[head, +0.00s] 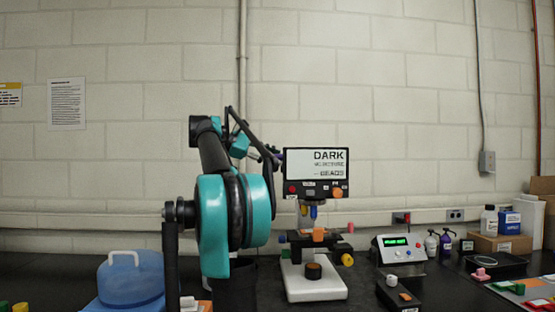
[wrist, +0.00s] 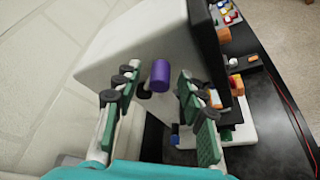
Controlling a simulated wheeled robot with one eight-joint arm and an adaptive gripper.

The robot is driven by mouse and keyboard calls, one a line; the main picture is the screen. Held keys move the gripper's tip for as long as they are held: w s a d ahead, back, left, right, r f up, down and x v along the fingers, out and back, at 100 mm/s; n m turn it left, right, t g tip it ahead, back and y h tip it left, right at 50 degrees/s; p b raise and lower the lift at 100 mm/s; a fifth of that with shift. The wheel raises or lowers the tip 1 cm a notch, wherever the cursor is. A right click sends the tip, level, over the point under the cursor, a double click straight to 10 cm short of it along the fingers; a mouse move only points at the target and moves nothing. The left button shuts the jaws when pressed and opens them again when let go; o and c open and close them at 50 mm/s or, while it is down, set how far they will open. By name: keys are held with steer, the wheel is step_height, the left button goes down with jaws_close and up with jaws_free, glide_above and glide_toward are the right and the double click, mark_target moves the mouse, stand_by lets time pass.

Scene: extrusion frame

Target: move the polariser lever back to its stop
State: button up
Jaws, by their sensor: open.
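The microscope (head: 315,275) stands on the dark bench, with a screen (head: 316,165) on top that reads "DARK" in large letters. In the wrist view a purple knob (wrist: 161,74), which looks like the polariser lever's end, sticks out from the microscope's white side (wrist: 130,50). My gripper (wrist: 156,92) is open, with one finger on each side of the purple knob and visible gaps to it. In the head view my gripper (head: 272,154) is at the left edge of the screen. The lever's stop cannot be made out.
A blue jug (head: 130,278) stands left of my arm. A box with a green display (head: 401,247), bottles (head: 438,243) and a small black box with an orange switch (head: 400,296) stand to the right. The wall is close behind the bench.

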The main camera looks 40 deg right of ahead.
steer(key=shift+x, duration=0.95)
jaws_close()
